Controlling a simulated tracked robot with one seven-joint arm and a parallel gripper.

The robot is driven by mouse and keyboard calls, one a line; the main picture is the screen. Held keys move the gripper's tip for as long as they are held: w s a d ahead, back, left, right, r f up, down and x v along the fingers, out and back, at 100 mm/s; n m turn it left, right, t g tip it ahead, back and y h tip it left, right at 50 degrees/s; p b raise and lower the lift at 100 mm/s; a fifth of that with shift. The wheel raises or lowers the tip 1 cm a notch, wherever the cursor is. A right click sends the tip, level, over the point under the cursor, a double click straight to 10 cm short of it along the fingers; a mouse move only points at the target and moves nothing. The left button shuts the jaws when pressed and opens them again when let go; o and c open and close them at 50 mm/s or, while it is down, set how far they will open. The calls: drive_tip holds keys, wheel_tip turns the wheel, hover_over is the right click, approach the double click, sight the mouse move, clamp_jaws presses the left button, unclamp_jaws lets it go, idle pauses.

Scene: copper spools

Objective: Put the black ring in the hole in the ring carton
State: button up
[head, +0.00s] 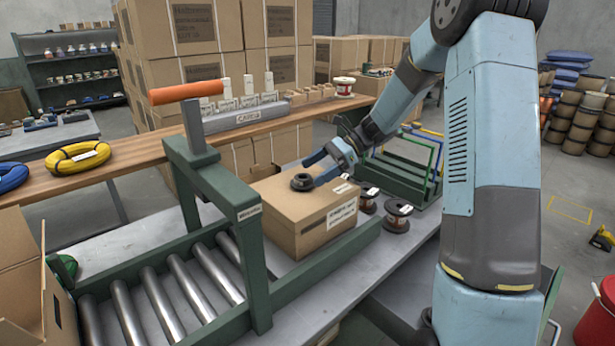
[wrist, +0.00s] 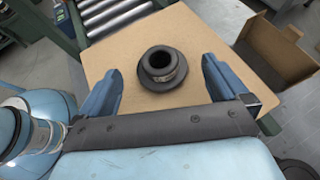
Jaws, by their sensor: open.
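The black ring (head: 302,182) lies flat on top of the cardboard ring carton (head: 292,208), near its middle. It has a wide flange and a raised collar with an open centre. In the wrist view the ring (wrist: 162,68) is between and slightly beyond my fingertips, with a gap on each side. My gripper (head: 315,170) is open and empty, low over the carton top at the ring's right. No separate hole shows in the carton top (wrist: 205,45); I cannot tell whether the ring sits in or over one.
A green frame with an orange handle (head: 185,93) and steel rollers (head: 165,300) stands left of the carton. Black wire spools (head: 398,215) stand close on its right, before a green rack (head: 405,165). An open box (head: 25,275) is at front left.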

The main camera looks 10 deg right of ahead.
drive_tip(key=v, duration=0.6)
drive_tip(key=shift+w+d+r, duration=0.1)
drive_tip(key=shift+d+r, duration=0.1)
drive_tip(key=shift+d, duration=0.15)
drive_tip(key=shift+d+r, duration=0.25)
drive_tip(key=shift+r, duration=0.05)
drive_tip(key=s+a+r+n+t+h, duration=0.1)
drive_tip(key=s+r+n+h, duration=0.3)
drive_tip(key=s, duration=0.5)
drive_tip(key=s+r+n+t+h, duration=0.1)
drive_tip(key=s+r+n+h, duration=0.25)
drive_tip(key=s, duration=0.55)
drive_tip(key=s+d+r+n+t+h, duration=0.1)
drive_tip(key=s+d+n+t+h, duration=0.1)
drive_tip(key=s, duration=0.5)
drive_tip(key=s+d+r+n+t+h, duration=0.1)
drive_tip(key=s+d+n+t+h, duration=0.1)
drive_tip(key=s+n, duration=0.4)
drive_tip(key=shift+s+d+r+t+h, duration=0.35)
drive_tip(key=shift+s+d+t, duration=0.3)
drive_tip(key=shift+s+t, duration=0.4)
drive_tip(key=shift+s, duration=0.15)
drive_tip(key=shift+c, duration=0.5)
